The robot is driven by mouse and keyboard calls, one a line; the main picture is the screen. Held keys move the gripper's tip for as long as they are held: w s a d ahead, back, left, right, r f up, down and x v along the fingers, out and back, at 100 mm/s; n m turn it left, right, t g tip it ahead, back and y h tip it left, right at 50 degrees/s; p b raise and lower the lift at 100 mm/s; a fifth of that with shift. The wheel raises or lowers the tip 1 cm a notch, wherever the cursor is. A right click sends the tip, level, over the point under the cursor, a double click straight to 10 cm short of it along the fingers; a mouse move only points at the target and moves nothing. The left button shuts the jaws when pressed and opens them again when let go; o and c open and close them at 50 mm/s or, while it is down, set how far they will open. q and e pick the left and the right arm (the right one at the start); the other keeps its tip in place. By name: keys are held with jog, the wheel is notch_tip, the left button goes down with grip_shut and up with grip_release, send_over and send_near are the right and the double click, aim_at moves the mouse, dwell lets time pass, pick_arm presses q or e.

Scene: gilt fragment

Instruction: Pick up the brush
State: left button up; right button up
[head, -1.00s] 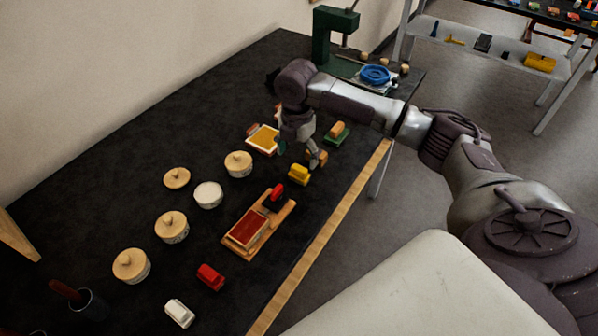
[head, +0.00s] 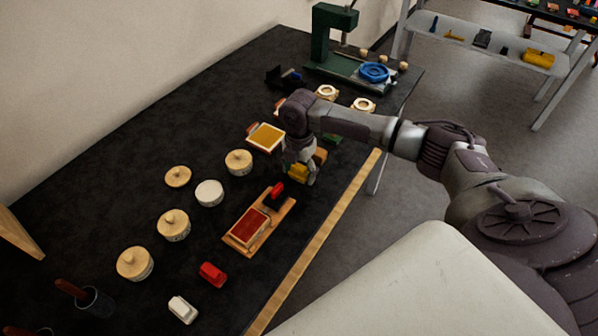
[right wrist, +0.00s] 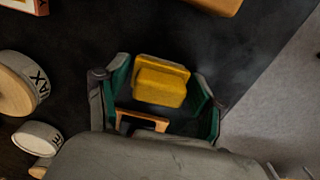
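A small yellow block (head: 297,171), possibly the brush, lies on the dark table. It also shows in the right wrist view (right wrist: 161,80). My right gripper (head: 301,178) is directly over it, pointing down. In the right wrist view my right gripper (right wrist: 162,88) is open, with green-lined fingers on either side of the yellow block and gaps between. In the head view the gripper partly hides the block. A green block with a wooden top (head: 321,154) sits just beyond, mostly hidden by my arm. My left gripper is not in view.
A wooden tray (head: 231,238) with a red pad and a red-and-black tool stands close on the near side. Round lidded pots (head: 173,225) line the left. A yellow pad (head: 266,137) lies beyond. Red (head: 213,274) and white (head: 182,309) blocks lie in front. A green press (head: 320,50) stands behind.

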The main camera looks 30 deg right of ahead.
aim_at(299, 166)
jog(key=c, duration=0.7)
jog(key=shift+c, duration=0.2)
jog(key=shift+r, duration=0.15)
jog(key=shift+r, duration=0.3)
notch_tip(299, 166, up, 3)
jog(key=shift+w+f+b, duration=0.1)
jog(key=shift+w+b, duration=0.05)
jog(key=shift+b, duration=0.4)
jog(key=d+r+b, duration=0.2)
jog(key=d+r, duration=0.5)
jog(key=d, duration=0.4)
jog(key=shift+s+d+r+b, duration=0.2)
jog(key=shift+s+d+b, duration=0.1)
jog(key=shift+s+d, duration=0.1)
jog(key=o, duration=0.4)
jog(key=shift+c, duration=1.4)
